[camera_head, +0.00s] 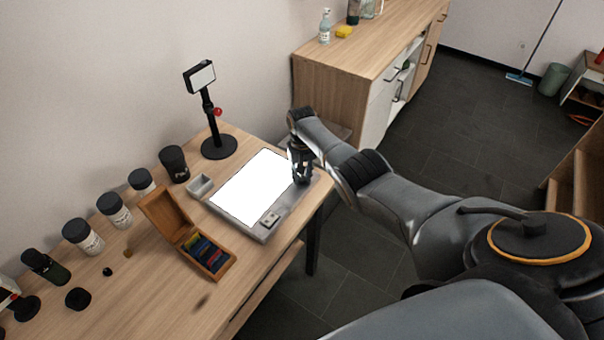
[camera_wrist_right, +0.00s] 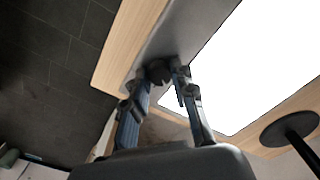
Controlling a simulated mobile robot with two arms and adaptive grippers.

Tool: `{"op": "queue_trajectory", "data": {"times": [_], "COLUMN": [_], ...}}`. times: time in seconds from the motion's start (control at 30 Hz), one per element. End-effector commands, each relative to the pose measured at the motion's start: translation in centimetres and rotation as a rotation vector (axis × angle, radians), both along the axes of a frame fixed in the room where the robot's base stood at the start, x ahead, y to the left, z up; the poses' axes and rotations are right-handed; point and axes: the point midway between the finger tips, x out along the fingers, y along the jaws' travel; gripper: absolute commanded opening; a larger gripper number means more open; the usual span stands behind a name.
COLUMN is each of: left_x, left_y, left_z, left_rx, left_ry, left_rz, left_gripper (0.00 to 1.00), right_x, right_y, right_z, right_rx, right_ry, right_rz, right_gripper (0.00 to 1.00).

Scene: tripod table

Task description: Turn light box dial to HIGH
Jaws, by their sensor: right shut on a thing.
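The light box (camera_head: 284,214) lies on the wooden table, a flat grey case with a brightly lit white panel (camera_head: 250,188). Its grey border also shows in the right wrist view (camera_wrist_right: 192,32). My right gripper (camera_head: 301,180) points down over the box's right end, beside the lit panel. In the right wrist view its fingertips close around the small dark dial (camera_wrist_right: 157,71) on the grey border. The dial's marks and setting cannot be read, and in the head view the gripper hides it. My left gripper is in neither view.
A small block (camera_head: 270,219) sits on the box's near corner. An open wooden case (camera_head: 225,262) and a small grey tray (camera_head: 201,186) are to its left. A black stand (camera_head: 219,146) with a small screen rises behind.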

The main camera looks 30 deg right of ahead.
Motion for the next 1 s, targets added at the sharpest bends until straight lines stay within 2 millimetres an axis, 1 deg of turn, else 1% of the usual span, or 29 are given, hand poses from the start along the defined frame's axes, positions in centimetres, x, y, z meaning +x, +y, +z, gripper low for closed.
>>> {"op": "queue_trajectory", "data": {"times": [0.3,0.5,0.73,1.0], "left_x": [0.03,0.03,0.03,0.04], "left_y": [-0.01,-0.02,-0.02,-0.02], "left_z": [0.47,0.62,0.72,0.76], "left_rx": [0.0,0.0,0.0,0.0], "left_ry": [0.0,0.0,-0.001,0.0], "left_rz": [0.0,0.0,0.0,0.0], "left_gripper": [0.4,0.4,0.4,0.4], "right_x": [0.05,0.06,0.05,0.08], "right_y": [0.06,0.09,0.11,0.11], "right_z": [0.08,0.06,0.02,0.01], "right_rx": [0.001,0.001,0.001,0.001], "right_ry": [0.0,0.0,0.001,0.0], "right_rz": [-0.3,-0.468,-0.614,-0.703], "right_gripper": [0.0,0.0,0.0,0.0]}}
